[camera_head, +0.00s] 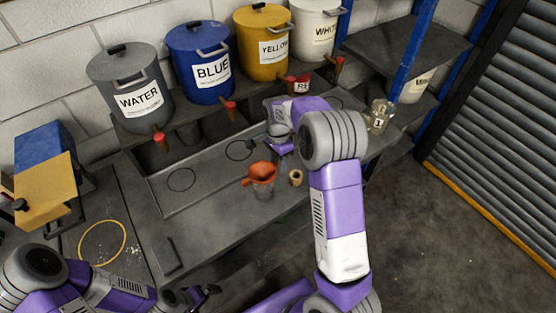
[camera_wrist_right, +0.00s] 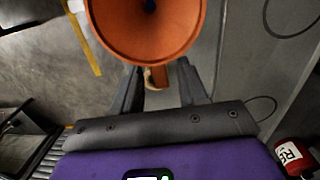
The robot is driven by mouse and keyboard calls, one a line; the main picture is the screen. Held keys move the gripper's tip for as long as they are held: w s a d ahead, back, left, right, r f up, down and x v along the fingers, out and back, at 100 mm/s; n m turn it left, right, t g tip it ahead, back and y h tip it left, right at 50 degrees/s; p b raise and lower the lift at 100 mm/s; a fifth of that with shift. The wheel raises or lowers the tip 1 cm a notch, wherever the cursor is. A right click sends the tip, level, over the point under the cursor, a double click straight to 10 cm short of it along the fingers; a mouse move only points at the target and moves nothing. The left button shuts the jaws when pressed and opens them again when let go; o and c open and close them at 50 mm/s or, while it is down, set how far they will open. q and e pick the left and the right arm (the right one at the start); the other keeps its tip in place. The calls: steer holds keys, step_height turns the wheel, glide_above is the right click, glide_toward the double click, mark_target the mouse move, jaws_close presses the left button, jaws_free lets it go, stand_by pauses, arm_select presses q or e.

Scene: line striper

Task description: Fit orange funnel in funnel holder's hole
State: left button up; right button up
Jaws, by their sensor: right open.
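The orange funnel (camera_head: 262,171) sits mouth up in the head view, over a clear cup-like vessel (camera_head: 263,189) on the grey bench. In the right wrist view the funnel (camera_wrist_right: 148,45) shows its wide mouth at the top, with an orange tab pointing toward my palm. My right gripper (camera_wrist_right: 158,72) is open, with its fingers apart on either side of that tab. I see no clear grip on it. My left gripper (camera_head: 203,294) is low at the left, away from the funnel; its jaw opening is unclear. I cannot surely identify the funnel holder or its hole.
Water (camera_head: 135,85), blue (camera_head: 200,65), yellow (camera_head: 263,42) and white (camera_head: 316,25) tanks with red-handled taps stand behind the bench. A tan ring (camera_head: 296,177) stands right of the funnel. A glass jar (camera_head: 380,117) is farther right. The tray (camera_head: 212,166) at left looks mostly clear.

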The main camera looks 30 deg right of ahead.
jaws_close()
steer(key=shift+r+p, duration=2.55)
steer(key=shift+r, duration=0.45)
steer(key=shift+r, duration=0.1)
steer(key=shift+r+p, duration=0.4)
steer(key=shift+p, duration=0.1)
